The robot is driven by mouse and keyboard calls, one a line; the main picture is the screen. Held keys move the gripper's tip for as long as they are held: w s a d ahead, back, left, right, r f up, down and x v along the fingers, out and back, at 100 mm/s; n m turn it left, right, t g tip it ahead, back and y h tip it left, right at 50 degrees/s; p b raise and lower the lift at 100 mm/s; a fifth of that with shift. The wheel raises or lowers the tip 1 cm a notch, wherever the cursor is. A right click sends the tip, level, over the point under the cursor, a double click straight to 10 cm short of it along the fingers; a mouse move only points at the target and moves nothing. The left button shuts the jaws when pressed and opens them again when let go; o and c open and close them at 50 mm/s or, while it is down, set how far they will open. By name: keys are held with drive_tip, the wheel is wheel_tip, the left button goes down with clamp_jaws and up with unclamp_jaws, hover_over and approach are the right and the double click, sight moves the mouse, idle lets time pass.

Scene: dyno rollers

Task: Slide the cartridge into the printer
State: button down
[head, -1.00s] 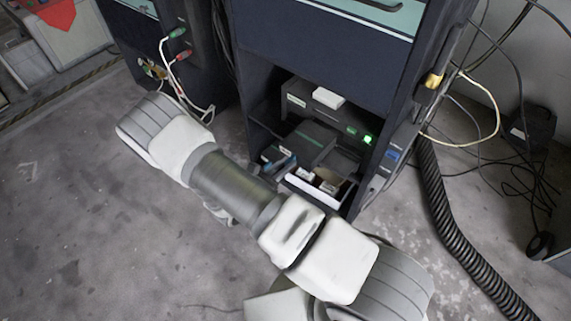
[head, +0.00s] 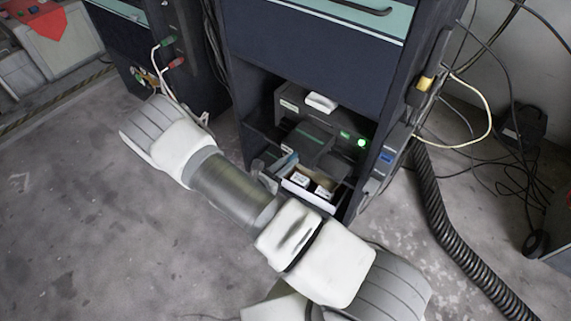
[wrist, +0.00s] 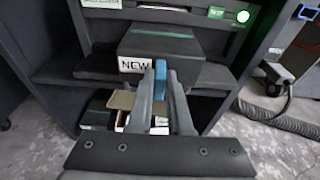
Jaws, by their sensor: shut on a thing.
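The cartridge (wrist: 165,45) is a dark box with a white "NEW" label and a blue tab on its near face. It also shows in the head view (head: 312,137), sticking partly out of the printer's front. The dark printer (head: 335,118) sits on a cabinet shelf with a green light lit; its front also shows in the wrist view (wrist: 165,16). My gripper (wrist: 161,70) is shut on the blue tab, in front of the cartridge. The rear of the cartridge is hidden inside the printer.
Below the cartridge a white-fronted drawer or tray (head: 309,196) holds small boxes (head: 300,179). The cabinet's right post (head: 388,160) stands close to the printer. A black corrugated hose (head: 445,220) and loose cables lie to the right. The floor at left is clear.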

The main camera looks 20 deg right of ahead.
sight(318, 131)
drive_tip(key=shift+d+r+b+x, duration=0.1)
drive_tip(key=shift+r+b+x, duration=0.35)
drive_tip(key=shift+x, duration=2.25)
drive_tip(key=shift+d+r+b+x, duration=0.15)
drive_tip(key=shift+r+x, duration=0.45)
drive_tip(key=shift+x, duration=2.05)
drive_tip(key=shift+r+b+x, duration=0.4)
drive_tip(key=shift+r+x, duration=0.1)
drive_tip(key=shift+x, duration=2.2)
drive_tip(key=c, duration=0.8)
unclamp_jaws()
drive_tip(key=shift+w, duration=0.25)
drive_tip(key=shift+o, duration=0.2)
drive_tip(key=shift+f, duration=0.1)
drive_tip(key=shift+s+a, duration=0.1)
drive_tip(key=shift+a, duration=0.05)
drive_tip(key=p+v, duration=0.4)
drive_tip(key=v, duration=1.3)
drive_tip(key=shift+p, duration=0.35)
drive_tip(key=shift+s+r, duration=0.1)
drive_tip(key=shift+r, duration=0.15)
